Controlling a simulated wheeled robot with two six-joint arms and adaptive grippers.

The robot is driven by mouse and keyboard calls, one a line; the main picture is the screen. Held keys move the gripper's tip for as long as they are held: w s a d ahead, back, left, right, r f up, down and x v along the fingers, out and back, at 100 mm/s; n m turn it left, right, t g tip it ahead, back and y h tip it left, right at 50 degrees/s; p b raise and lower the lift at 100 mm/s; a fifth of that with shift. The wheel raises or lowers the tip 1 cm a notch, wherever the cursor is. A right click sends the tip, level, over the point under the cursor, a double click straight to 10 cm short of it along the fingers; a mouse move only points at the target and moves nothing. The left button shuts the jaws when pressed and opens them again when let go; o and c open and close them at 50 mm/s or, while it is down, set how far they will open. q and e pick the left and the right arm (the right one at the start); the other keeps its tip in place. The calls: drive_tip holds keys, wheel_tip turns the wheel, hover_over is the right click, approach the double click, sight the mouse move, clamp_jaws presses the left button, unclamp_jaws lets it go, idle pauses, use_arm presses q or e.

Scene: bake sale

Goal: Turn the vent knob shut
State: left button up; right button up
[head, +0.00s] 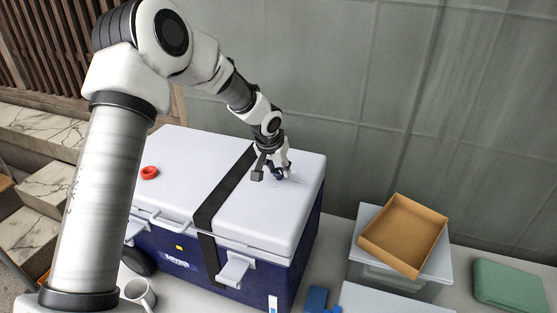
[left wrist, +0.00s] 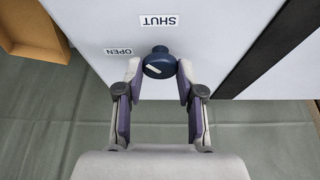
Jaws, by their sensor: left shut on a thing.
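The vent knob is a dark blue round knob (left wrist: 159,65) on the white lid of a blue cooler (head: 168,255). In the left wrist view its small nub points up toward the SHUT label (left wrist: 156,21). The OPEN label (left wrist: 118,51) lies to the upper left of the knob. Both labels appear upside down there. My left gripper (left wrist: 159,76) is shut on the knob, one finger on each side. In the head view the left gripper (head: 275,172) reaches down to the lid's right part and partly hides the knob. My right gripper is not in view.
A black strap (head: 213,205) crosses the lid left of the knob. A red ring (head: 149,172) lies on the lid's left. A cardboard tray (head: 398,264) tops a bin at right. A wall rises behind.

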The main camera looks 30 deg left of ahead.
use_arm(q)
drive_tip(key=shift+s+r+m+h+p, duration=0.1)
drive_tip(key=shift+m+h+p, duration=0.3)
drive_tip(key=shift+m+p, duration=0.5)
drive_tip(key=shift+a+m, duration=0.1)
drive_tip(key=shift+m, duration=0.4)
drive_tip(key=shift+f+m+h, duration=0.25)
drive_tip(key=shift+m+h, duration=0.05)
drive_tip(key=shift+m, duration=0.2)
drive_tip(key=shift+a+f+m+h+b, duration=0.1)
drive_tip(key=shift+f+m+h+b, duration=0.15)
drive_tip(key=shift+m+h+b, duration=0.7)
drive_tip(key=shift+r+m+g+b, duration=0.1)
drive_tip(key=shift+m+g+b, duration=0.4)
drive_tip(key=shift+m+b, duration=0.6)
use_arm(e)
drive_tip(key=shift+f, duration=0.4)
use_arm(q)
drive_tip(key=shift+m, duration=0.25)
